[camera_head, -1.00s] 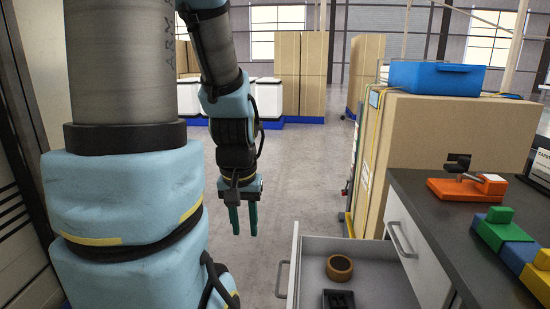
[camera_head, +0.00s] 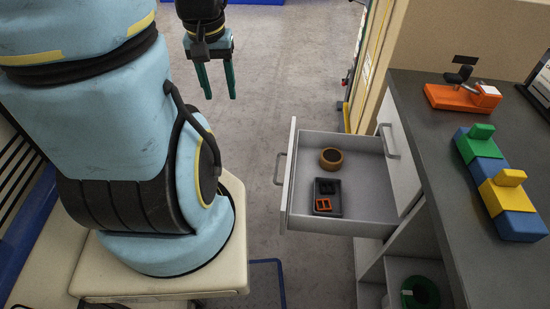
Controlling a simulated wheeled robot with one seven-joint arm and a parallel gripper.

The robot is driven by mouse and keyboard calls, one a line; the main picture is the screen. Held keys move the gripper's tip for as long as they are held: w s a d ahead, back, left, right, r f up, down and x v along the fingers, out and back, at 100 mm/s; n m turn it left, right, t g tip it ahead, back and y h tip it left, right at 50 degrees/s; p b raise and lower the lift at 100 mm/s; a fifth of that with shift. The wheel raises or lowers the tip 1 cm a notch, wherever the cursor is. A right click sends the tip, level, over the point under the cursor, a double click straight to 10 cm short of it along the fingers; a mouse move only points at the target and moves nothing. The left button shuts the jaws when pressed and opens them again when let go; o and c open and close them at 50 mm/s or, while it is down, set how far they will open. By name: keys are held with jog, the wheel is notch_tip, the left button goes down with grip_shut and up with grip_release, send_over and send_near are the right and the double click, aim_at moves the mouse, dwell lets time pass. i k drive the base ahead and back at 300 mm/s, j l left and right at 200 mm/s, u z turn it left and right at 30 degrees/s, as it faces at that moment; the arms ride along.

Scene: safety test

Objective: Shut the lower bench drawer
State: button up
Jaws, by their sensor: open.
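The lower bench drawer (camera_head: 291,188) stands pulled out to the left from under the dark bench top. Its white front carries a grey bar handle (camera_head: 279,168) on the left side. Inside lie a brown roll (camera_head: 332,158) and a small black tray (camera_head: 329,187) with an orange piece in it. The upper drawer (camera_head: 401,170), with its own handle, looks shut above it. My gripper (camera_head: 217,84) hangs fingers down at the upper left, with its teal fingers apart and empty. It is clear of the drawer, beyond and left of its handle in the picture.
The bench top (camera_head: 430,130) holds an orange device (camera_head: 460,97) and blue, green and yellow blocks (camera_head: 497,176). Below the drawer is an open shelf with a green ring (camera_head: 420,291). A cardboard-coloured stack (camera_head: 465,35) stands behind the bench. Bare floor lies left of the drawer.

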aim_at(370, 209)
jog(key=j+u, duration=0.15)
jog(key=u, duration=0.3)
jog(key=i+j+u, duration=0.15)
jog(key=u, duration=0.3)
jog(key=j+u, duration=0.1)
jog(key=u, duration=0.35)
jog(key=i+j, duration=0.1)
jog(key=i, duration=0.15)
